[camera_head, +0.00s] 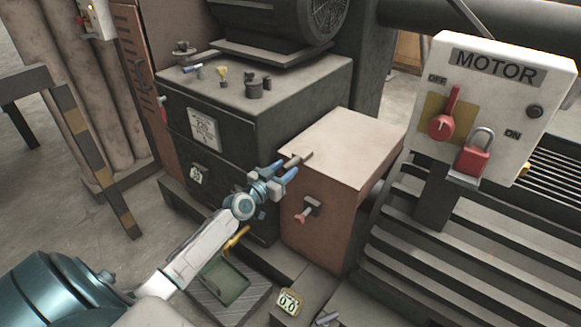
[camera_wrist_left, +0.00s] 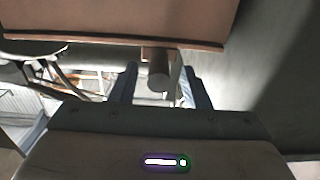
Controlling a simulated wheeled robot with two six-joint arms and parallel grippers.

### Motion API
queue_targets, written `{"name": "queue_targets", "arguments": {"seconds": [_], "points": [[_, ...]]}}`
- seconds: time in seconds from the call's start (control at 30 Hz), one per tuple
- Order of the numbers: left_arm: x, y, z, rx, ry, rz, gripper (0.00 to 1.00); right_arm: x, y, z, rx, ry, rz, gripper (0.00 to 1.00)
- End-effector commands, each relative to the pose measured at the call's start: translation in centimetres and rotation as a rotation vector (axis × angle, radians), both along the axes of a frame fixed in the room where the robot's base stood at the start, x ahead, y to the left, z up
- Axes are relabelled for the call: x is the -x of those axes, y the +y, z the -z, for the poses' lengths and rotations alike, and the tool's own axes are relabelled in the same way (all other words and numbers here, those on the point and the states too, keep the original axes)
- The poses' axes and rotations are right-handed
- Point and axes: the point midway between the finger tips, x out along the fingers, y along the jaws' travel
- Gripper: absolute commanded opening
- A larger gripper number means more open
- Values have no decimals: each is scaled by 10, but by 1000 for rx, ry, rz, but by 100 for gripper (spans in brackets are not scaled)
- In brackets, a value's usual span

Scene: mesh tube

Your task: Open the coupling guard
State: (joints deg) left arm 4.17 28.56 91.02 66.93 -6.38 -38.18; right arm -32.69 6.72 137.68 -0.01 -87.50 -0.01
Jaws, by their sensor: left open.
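The coupling guard (camera_head: 345,150) is a reddish-brown box with a pale top, standing right of the dark cabinet. It looks closed. A short brown bar handle (camera_head: 298,158) sticks out at its upper left edge. My left gripper (camera_head: 279,174) is open just below and left of the handle. In the left wrist view, the handle (camera_wrist_left: 158,76) shows as a dark round bar between the open fingers (camera_wrist_left: 160,88), with the guard's brown panel (camera_wrist_left: 120,20) beyond. Whether the fingers touch it, I cannot tell. My right gripper is out of view.
A motor switch box (camera_head: 490,95) with a red lever and red padlock stands right of the guard. The dark cabinet (camera_head: 265,120) carries small loose parts on its top. A green tray (camera_head: 222,282) lies on the floor below my left arm.

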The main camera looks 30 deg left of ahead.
Motion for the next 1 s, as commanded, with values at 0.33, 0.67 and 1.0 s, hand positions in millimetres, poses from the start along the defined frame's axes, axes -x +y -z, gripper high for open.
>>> {"name": "queue_targets", "arguments": {"seconds": [0.33, 0.67, 1.0], "points": [[-34, -3, 0, 2, 0, 1, 43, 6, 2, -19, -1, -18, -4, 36], [-35, -3, 0, 1, 1, 1, 37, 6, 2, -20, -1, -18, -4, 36], [-35, -3, 0, 1, 1, 1, 0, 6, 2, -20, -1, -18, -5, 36]]}}
